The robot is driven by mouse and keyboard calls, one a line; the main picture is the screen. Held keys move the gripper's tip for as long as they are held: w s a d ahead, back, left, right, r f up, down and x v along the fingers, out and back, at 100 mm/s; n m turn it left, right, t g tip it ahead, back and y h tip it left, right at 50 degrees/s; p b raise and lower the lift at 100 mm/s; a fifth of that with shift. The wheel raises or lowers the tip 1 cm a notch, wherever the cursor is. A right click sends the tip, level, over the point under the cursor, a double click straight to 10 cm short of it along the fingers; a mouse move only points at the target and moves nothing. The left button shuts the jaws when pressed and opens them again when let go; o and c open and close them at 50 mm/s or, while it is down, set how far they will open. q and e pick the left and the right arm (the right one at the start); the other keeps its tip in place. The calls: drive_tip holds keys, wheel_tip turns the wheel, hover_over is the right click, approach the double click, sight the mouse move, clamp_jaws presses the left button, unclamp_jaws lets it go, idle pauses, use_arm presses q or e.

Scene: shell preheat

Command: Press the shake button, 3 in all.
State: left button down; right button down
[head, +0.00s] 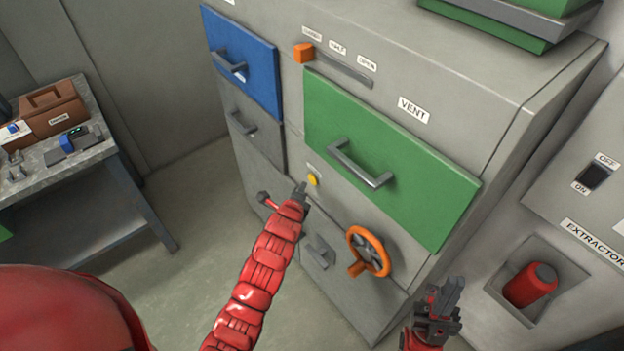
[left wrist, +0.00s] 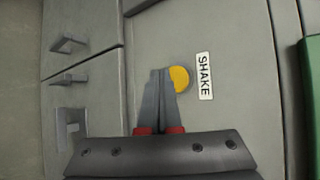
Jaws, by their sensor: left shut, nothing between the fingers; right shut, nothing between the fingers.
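The shake button (head: 313,180) is a small round yellow button on the grey cabinet front, left of and below the green drawer. In the left wrist view the yellow button (left wrist: 179,79) sits beside a white SHAKE label (left wrist: 204,76). My left gripper (head: 300,188) is shut and empty, with its tips close to the button. In the left wrist view its fingertips (left wrist: 161,76) overlap the button's left edge; I cannot tell whether they touch it. My right gripper (head: 446,298) is shut and empty at lower right, away from the button.
The cabinet has a green VENT drawer (head: 392,160), a blue drawer (head: 241,64), an orange handwheel (head: 368,251) and an orange slider (head: 304,53). A red extractor plunger (head: 530,286) is at right. A workbench (head: 100,150) stands at left, with open floor between.

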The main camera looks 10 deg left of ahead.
use_arm(q)
drive_tip(key=s+a+p, duration=0.1)
drive_tip(key=s, duration=0.1)
drive_tip(key=s+a+p, duration=0.1)
drive_tip(key=shift+s+a, duration=0.35)
drive_tip(key=shift+a, duration=0.05)
idle(0.5)
